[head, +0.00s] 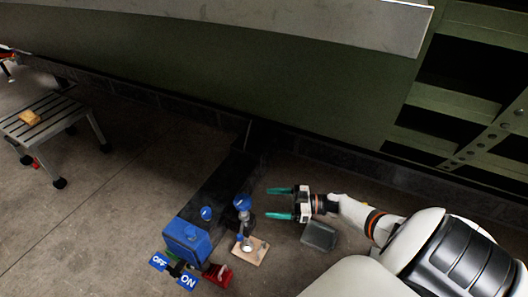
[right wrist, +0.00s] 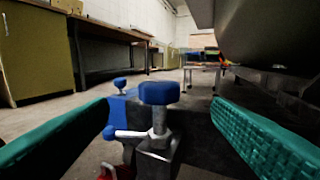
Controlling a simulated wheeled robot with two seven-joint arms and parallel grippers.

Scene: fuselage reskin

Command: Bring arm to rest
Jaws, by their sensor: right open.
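My right arm (head: 375,222) comes in from the lower right in the head view. My right gripper (head: 280,203) has teal fingers, spread apart and empty. It is just right of a blue-knobbed metal post (head: 242,203). In the right wrist view the blue knob (right wrist: 159,93) shows between the two fingers, ahead of them, and no contact is visible. My left gripper is not in view.
A blue box (head: 187,241) with a second blue knob (head: 207,213) stands left of the post, by blue ON and OFF signs (head: 188,280). A red item (head: 217,275) and a grey tray (head: 319,236) lie nearby. The green fuselage (head: 230,75) hangs above. A stool (head: 45,119) stands far left.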

